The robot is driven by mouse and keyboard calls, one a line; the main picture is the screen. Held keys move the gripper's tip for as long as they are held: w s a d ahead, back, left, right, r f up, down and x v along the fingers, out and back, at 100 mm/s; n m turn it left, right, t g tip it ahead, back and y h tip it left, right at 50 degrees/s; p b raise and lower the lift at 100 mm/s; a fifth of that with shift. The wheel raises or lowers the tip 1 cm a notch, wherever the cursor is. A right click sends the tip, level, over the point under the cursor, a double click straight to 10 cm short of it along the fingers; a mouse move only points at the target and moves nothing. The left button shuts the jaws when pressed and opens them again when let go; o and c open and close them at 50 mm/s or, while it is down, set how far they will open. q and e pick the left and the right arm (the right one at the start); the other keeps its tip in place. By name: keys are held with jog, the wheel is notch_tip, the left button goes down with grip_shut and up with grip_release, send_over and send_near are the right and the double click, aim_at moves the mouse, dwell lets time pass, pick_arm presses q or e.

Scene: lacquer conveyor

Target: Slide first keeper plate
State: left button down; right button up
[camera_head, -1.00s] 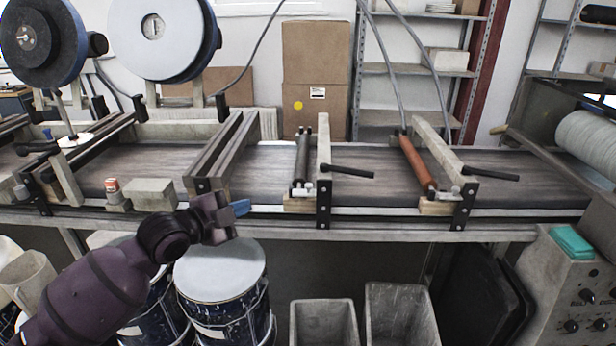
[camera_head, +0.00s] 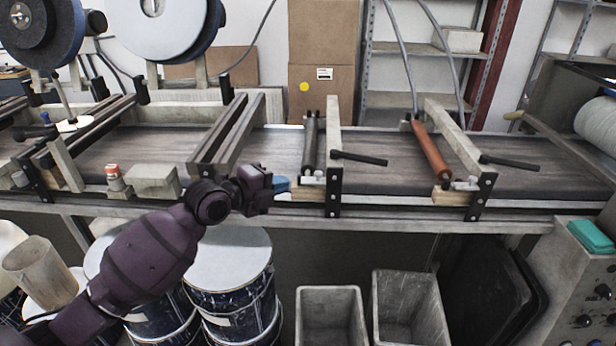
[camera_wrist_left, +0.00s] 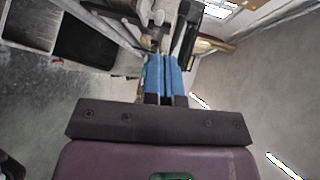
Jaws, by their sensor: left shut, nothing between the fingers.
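The first roller (camera_head: 310,142) is dark and lies across the conveyor. At its near end, small bright metal parts (camera_head: 313,179) sit on a wooden block; I take the keeper plate to be among them, but it is too small to tell apart. A second, orange-brown roller (camera_head: 430,150) has similar metal parts (camera_head: 460,184) at its near end. My left gripper (camera_head: 282,184) is at the conveyor's front edge, just left of the first roller's metal parts, apparently apart from them. Its blue fingers (camera_wrist_left: 166,76) are shut together and empty in the left wrist view. My right gripper is out of view.
Black levers (camera_head: 360,158) and dark upright brackets (camera_head: 333,192) stand beside the rollers. A grey block (camera_head: 153,180) and a small red-and-white can (camera_head: 114,178) are on the front ledge at left. Drums (camera_head: 228,262) and grey bins (camera_head: 331,315) stand below.

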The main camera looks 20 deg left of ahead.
aim_at(308, 180)
pick_arm(q)
jog(key=x, duration=0.8)
jog(key=shift+w+d, duration=0.1)
jog(key=shift+w, duration=0.25)
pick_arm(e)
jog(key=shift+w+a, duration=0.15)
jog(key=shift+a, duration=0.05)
pick_arm(q)
jog(key=shift+f, duration=0.1)
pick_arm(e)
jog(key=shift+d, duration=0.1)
pick_arm(q)
jog(key=shift+w+a+f+b, duration=0.15)
jog(key=shift+w+b, duration=0.35)
jog(key=shift+b, duration=0.05)
jog(key=shift+w+a+f+b, duration=0.1)
jog(key=shift+w+a+b, duration=0.05)
jog(key=shift+w+b, duration=0.4)
jog(key=shift+w+a+b, duration=0.2)
jog(key=shift+w+b, duration=0.2)
jog(key=shift+w, duration=0.2)
jog(key=shift+r, duration=0.4)
jog(key=shift+a, duration=0.1)
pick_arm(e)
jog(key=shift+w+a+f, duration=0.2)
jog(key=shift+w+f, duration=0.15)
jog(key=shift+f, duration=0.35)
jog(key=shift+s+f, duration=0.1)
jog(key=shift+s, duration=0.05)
